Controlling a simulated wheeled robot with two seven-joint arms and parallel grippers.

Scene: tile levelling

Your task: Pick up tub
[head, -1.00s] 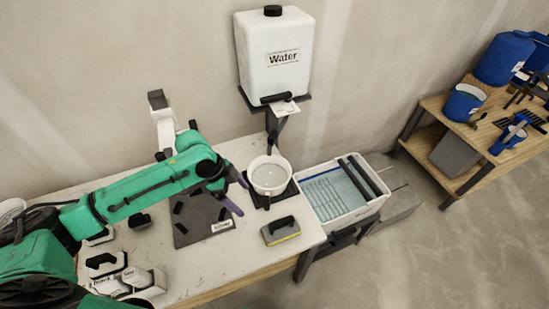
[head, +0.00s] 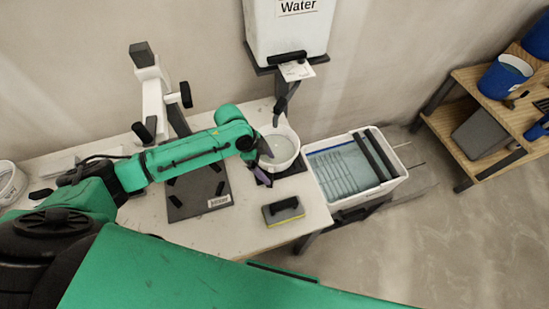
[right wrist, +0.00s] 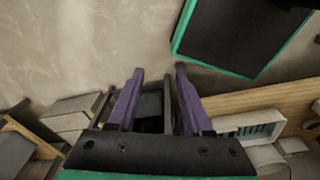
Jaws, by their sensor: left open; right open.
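The tub, a round white open vessel (head: 285,152), stands on a dark pad at the back right of the white table, below the water tank's tap. It looks as if it holds clear liquid. My left gripper (head: 262,164) is open at the tub's left side, its purple fingers close to the wall. The gripper partly covers that side, and I cannot tell whether it touches. My right gripper (right wrist: 156,88) is open and empty in the right wrist view, away from the tub.
A water tank (head: 288,30) hangs above the tub. A dark board (head: 199,194) lies left, a yellow-edged sponge float (head: 283,211) in front. A white water-filled crate (head: 396,174) stands right. A wooden bench (head: 450,120) with blue buckets is farther right.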

